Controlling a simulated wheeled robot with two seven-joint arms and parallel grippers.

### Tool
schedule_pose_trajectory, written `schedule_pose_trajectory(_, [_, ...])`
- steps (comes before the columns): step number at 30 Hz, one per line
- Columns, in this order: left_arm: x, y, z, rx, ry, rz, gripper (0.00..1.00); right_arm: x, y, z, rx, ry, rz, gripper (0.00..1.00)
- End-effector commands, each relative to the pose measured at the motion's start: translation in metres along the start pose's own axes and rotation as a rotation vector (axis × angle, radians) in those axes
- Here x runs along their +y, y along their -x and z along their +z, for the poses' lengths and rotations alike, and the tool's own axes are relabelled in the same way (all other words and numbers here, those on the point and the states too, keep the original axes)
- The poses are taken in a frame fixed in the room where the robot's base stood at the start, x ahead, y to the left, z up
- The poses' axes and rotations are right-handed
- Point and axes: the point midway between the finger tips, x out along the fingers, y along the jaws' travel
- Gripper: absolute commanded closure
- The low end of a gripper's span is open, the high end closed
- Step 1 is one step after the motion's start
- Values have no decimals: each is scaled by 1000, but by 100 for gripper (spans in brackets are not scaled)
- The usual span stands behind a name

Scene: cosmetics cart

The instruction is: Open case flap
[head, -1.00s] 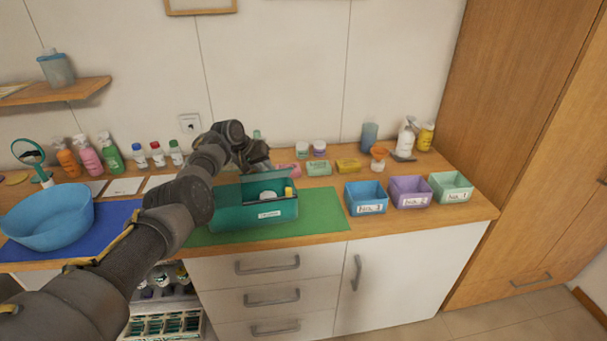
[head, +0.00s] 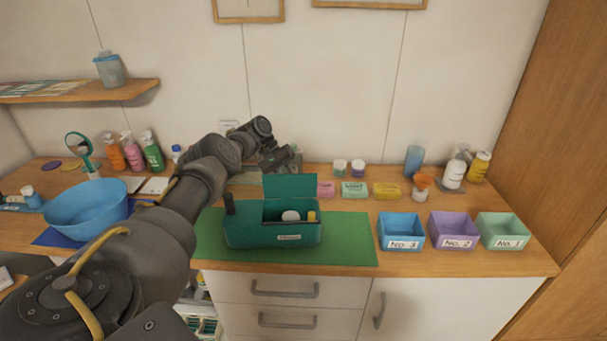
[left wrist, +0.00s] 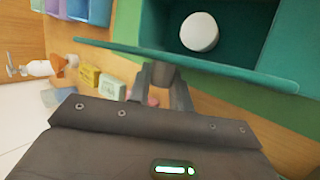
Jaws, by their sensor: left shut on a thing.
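The teal case (head: 270,235) stands on a green mat (head: 350,238). Its flap (head: 290,187) stands roughly upright at the back, so the right compartment is open and shows a white round item (head: 291,216) and a yellow one (head: 311,216). My left gripper (head: 288,164) is behind the flap's top edge. In the left wrist view its fingers (left wrist: 163,76) are closed at the edge of the flap (left wrist: 215,70), with the white round item (left wrist: 199,32) beyond. The fingertips are partly hidden in the head view. My right gripper is not in view.
Blue (head: 401,231), purple (head: 453,230) and green (head: 502,231) bins stand right of the mat. Small boxes and jars line the back, near the flap. A blue bowl (head: 85,210) stands left.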

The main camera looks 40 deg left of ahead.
Motion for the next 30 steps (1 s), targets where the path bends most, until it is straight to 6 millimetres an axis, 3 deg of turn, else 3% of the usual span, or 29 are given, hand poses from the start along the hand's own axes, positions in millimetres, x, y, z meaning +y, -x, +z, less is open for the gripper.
schedule_pose_trajectory(14, [13,-12,-1,-25,-13,-4,100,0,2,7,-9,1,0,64])
schedule_pose_trajectory(15, [13,-12,-1,-25,-13,-4,74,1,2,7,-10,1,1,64])
schedule_pose_trajectory(19, [12,-11,-1,-23,-11,-3,58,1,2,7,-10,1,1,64])
schedule_pose_trajectory(30, [14,-2,1,-19,-9,-2,58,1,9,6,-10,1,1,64])
